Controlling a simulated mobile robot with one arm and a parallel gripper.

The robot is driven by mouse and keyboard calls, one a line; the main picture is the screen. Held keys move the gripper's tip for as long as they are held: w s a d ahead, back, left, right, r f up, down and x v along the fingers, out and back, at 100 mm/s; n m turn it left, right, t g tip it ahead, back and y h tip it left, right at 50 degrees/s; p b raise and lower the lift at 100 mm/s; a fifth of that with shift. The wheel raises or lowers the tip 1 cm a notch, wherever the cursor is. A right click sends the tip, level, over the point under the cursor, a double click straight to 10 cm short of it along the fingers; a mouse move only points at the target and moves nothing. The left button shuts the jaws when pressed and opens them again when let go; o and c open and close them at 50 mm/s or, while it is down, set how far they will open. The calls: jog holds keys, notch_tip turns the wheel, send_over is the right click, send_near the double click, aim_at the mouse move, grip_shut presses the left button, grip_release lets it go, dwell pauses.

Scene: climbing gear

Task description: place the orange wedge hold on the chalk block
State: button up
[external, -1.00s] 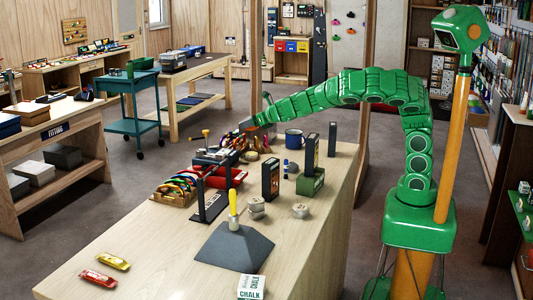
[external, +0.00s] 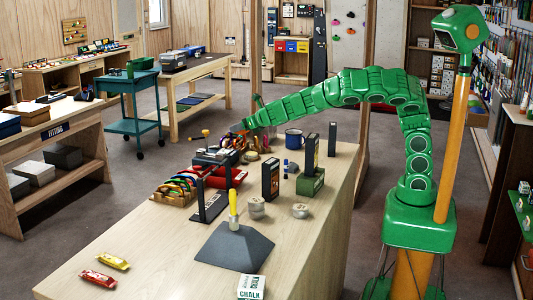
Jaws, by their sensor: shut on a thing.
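The chalk block (external: 250,287), white with green CHALK lettering, lies at the near edge of the wooden workbench. My gripper (external: 236,131) is at the far end of the bench, low among crowded gear and behind a dark stand. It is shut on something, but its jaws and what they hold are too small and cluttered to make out. I cannot clearly pick out the orange wedge hold. My gripper is far from the chalk block.
On the bench (external: 150,245) are a dark pyramid with a yellow-handled tool (external: 234,222), a black stand (external: 209,207), dark upright boxes (external: 271,181), a green box (external: 310,183), a blue mug (external: 294,138) and grey round pieces (external: 300,211). The near left is mostly clear.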

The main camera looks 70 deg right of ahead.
jog(key=s+a+r+n+y, duration=0.1)
jog(key=s+a, duration=0.3)
jog(key=a, duration=1.1)
jog(key=s+a+r+n+y, duration=0.15)
jog(key=s+a, duration=0.25)
jog(key=a, duration=1.2)
jog(key=s+a+r+n+y, duration=0.1)
jog(key=s+a, duration=0.4)
jog(key=a, duration=1)
jog(key=s+a+r, duration=0.2)
jog(key=s+a, duration=1.1)
jog(key=s+d+f, duration=0.1)
jog(key=s+f, duration=0.2)
jog(key=s, duration=0.4)
jog(key=s+d+f, duration=0.1)
jog(key=s+f, duration=0.2)
jog(key=s, duration=0.4)
send_over(254, 281)
jog(key=shift+m+h, duration=0.35)
jog(key=shift+m, duration=0.1)
jog(key=shift+f, duration=4.35)
